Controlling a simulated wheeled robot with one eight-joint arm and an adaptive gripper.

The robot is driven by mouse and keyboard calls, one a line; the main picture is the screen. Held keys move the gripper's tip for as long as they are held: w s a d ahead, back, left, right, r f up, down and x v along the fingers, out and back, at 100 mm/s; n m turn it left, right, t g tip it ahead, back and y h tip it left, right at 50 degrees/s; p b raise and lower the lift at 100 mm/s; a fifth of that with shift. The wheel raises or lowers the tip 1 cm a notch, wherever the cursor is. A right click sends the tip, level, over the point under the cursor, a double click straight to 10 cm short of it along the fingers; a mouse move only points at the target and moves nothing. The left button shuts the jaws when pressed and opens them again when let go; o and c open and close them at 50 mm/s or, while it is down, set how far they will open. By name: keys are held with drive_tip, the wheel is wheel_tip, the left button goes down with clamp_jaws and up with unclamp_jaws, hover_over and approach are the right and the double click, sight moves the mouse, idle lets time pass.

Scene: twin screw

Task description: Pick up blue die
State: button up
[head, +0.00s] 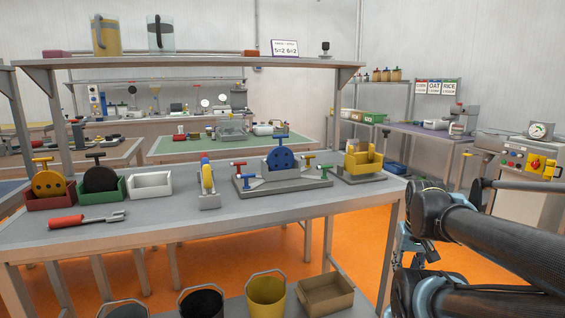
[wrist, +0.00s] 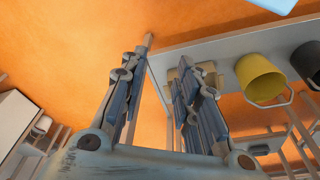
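In the head view my arm is at the right, beyond the bench's right end and well apart from the blue die. The die is not in the wrist view.
A yellow disc (head: 48,184) in a red bin and a black disc (head: 101,179) in a green bin stand left. A white bin (head: 150,185), red-handled tool (head: 87,219) and yellow block fixture (head: 362,163) share the bench. A shelf (head: 190,61) spans above. The bench front is mostly clear.

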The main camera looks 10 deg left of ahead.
drive_tip(key=w+a+r+m, duration=0.1)
drive_tip(key=w+a+r, duration=0.1)
drive_tip(key=r, duration=0.3)
drive_tip(key=w+a+r+m+y, duration=0.1)
drive_tip(key=w+a+r, duration=0.1)
drive_tip(key=w+r, duration=0.15)
drive_tip(key=w+a+r+m, duration=0.1)
drive_tip(key=w+a+r, duration=0.1)
drive_tip(key=r, duration=0.4)
wheel_tip(320, 180, up, 28)
drive_tip(key=m+g+y, duration=0.3)
drive_tip(key=m+g, duration=0.1)
drive_tip(key=m, duration=0.7)
hover_over(283, 137)
drive_tip(key=w+d, duration=0.2)
drive_tip(key=d, duration=0.2)
drive_tip(key=x, duration=1.2)
drive_tip(key=shift+f, duration=0.1)
drive_tip(key=shift+a+x, duration=0.15)
drive_tip(key=shift+x, duration=1.15)
drive_tip(key=shift+a+x, duration=0.1)
drive_tip(key=shift+x, duration=1.2)
clamp_jaws()
